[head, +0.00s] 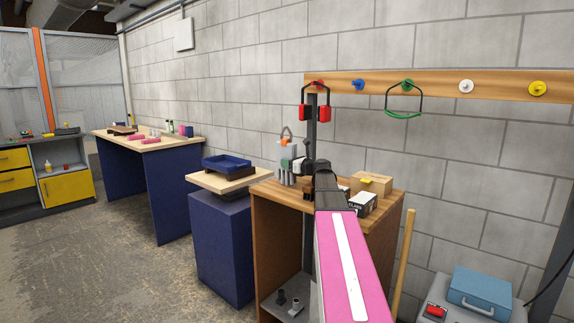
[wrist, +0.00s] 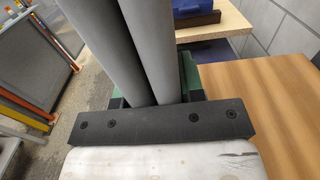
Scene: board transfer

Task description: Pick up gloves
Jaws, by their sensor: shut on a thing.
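The gloves (head: 286,153) look grey with an orange loop at the top and stand upright above the left end of the wooden cabinet top. My gripper (head: 298,164) reaches them from the right and is shut on them. In the wrist view two long grey finger-like parts of the gloves (wrist: 150,50) run up from my gripper (wrist: 155,98) and hide most of its jaws. Whether the gloves touch the wood below cannot be told.
The wooden cabinet (head: 268,193) also bears a cardboard box (head: 371,183) and small dark boxes. Red earmuffs (head: 324,112) hang on the wall rail (head: 437,88). A blue tray (head: 227,164) sits on the blue cabinet at left. A workbench (head: 118,141) stands farther left.

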